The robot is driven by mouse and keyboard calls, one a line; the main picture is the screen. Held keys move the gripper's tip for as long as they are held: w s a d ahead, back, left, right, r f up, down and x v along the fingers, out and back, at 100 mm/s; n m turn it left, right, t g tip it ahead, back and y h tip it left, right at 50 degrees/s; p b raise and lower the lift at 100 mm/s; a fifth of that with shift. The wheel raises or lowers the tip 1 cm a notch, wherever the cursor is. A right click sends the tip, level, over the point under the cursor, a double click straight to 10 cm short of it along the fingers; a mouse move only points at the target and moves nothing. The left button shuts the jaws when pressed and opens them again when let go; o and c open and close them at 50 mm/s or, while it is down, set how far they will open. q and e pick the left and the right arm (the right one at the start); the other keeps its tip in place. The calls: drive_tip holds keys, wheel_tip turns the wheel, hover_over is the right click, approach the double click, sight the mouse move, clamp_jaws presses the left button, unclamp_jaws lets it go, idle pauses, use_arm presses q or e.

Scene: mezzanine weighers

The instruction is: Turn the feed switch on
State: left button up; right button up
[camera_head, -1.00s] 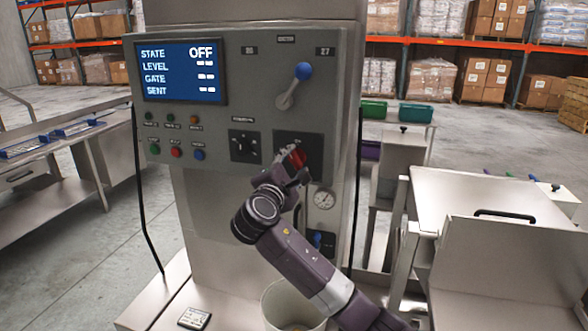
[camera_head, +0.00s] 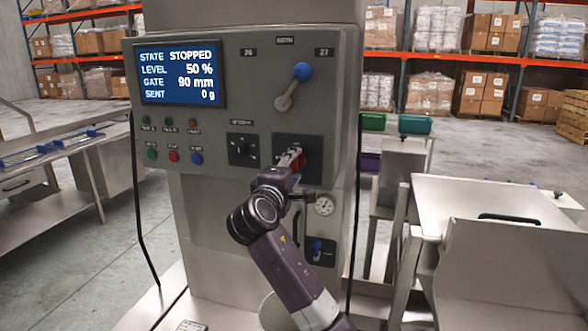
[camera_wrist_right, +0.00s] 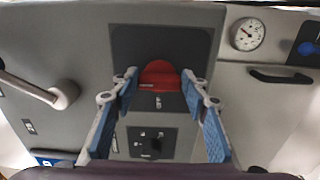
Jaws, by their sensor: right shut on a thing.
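The feed switch is a red rotary knob (camera_head: 301,161) on a dark plate at the lower right of the grey control panel (camera_head: 225,110). My right gripper (camera_head: 291,158) is at the knob and partly covers it. In the right wrist view the red knob (camera_wrist_right: 160,74) sits between the fingertips of my right gripper (camera_wrist_right: 160,80), which is shut on it. The panel display (camera_head: 180,73) reads STATE STOPPED, LEVEL 50 %, GATE 90 mm, SENT 0 g. My left gripper is not in view.
A blue-knobbed lever (camera_head: 293,86) is above the switch. A smaller black selector (camera_head: 241,150) and green, red and blue buttons (camera_head: 173,156) are to its left. A pressure gauge (camera_head: 324,206) is below. A steel hopper bench (camera_head: 480,200) stands at right.

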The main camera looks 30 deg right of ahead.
drive_tip(key=shift+f, duration=0.15)
drive_tip(key=o, duration=1.2)
drive_tip(key=shift+c, duration=0.2)
drive_tip(key=shift+a, duration=0.1)
drive_tip(key=v, duration=1.2)
drive_tip(key=shift+w, duration=0.1)
